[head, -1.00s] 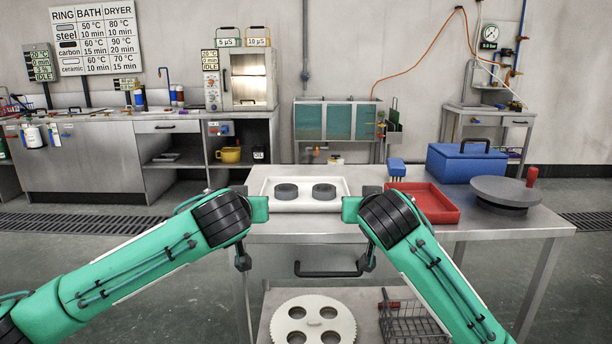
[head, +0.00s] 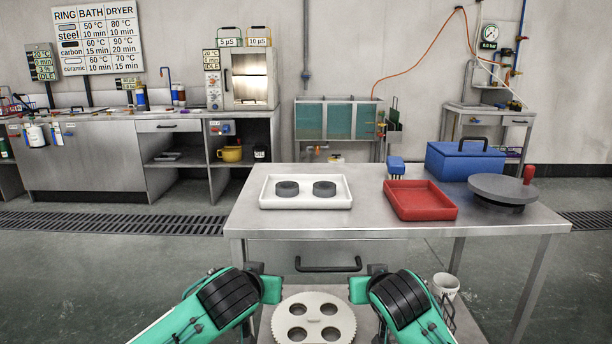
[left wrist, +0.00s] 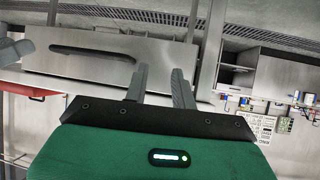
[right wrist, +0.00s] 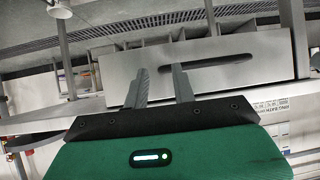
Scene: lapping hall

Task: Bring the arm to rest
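My left arm (head: 232,297) and right arm (head: 400,300) are low in the head view, in front of the table's front edge, with their grippers hidden there. In the left wrist view, my left gripper (left wrist: 159,70) has its two fingers apart with nothing between them. In the right wrist view, my right gripper (right wrist: 160,68) also has its fingers apart and is empty. Both wrist views show the drawer front with its dark handle beyond the fingers. A white tray (head: 305,203) on the table holds two dark grey rings (head: 287,189), lying flat side by side.
The steel table (head: 390,230) also bears a red tray (head: 421,212), a blue brush (head: 396,167), a blue box (head: 465,162) and a round grey plate (head: 503,188) with a red handle. A white holed disc (head: 314,310) and a white cup (head: 445,285) are lower down.

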